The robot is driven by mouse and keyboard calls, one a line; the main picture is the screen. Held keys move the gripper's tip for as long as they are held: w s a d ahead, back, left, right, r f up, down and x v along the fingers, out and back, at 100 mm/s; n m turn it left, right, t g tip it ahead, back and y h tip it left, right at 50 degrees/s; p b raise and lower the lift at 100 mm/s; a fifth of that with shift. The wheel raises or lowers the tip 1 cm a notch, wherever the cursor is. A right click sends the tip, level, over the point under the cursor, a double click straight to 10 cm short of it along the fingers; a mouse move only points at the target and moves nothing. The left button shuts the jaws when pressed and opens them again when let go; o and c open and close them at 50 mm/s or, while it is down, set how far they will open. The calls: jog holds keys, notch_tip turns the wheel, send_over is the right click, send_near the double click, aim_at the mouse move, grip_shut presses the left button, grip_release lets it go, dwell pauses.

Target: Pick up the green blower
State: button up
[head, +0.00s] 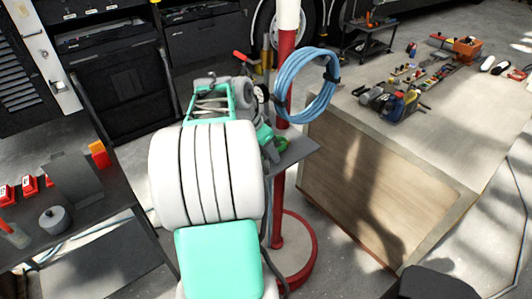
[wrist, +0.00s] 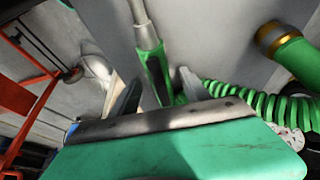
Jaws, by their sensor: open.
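The green blower (wrist: 154,72) shows in the wrist view, with a green body and a grey nozzle running to the top edge. It lies over a plain grey surface (wrist: 215,45). My gripper (wrist: 158,80) is open, with one dark finger left of the blower and one grey finger right of it. In this view the blower's body appears between the fingers; I cannot tell the depth gap or any contact. Its lower end is hidden behind my gripper's body. In the head view my arm hides most of this spot; a small green part (head: 283,144) shows on the post's shelf (head: 297,152).
A green coiled hose (wrist: 265,108) and a green cylinder with a brass collar (wrist: 290,50) lie close on the right. A red post (head: 277,205) with a blue hose coil (head: 307,88) rises beside my arm. A tool-covered workbench (head: 468,115) stands right, a dark bench (head: 100,215) left.

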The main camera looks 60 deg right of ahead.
grip_shut()
dwell(0.6)
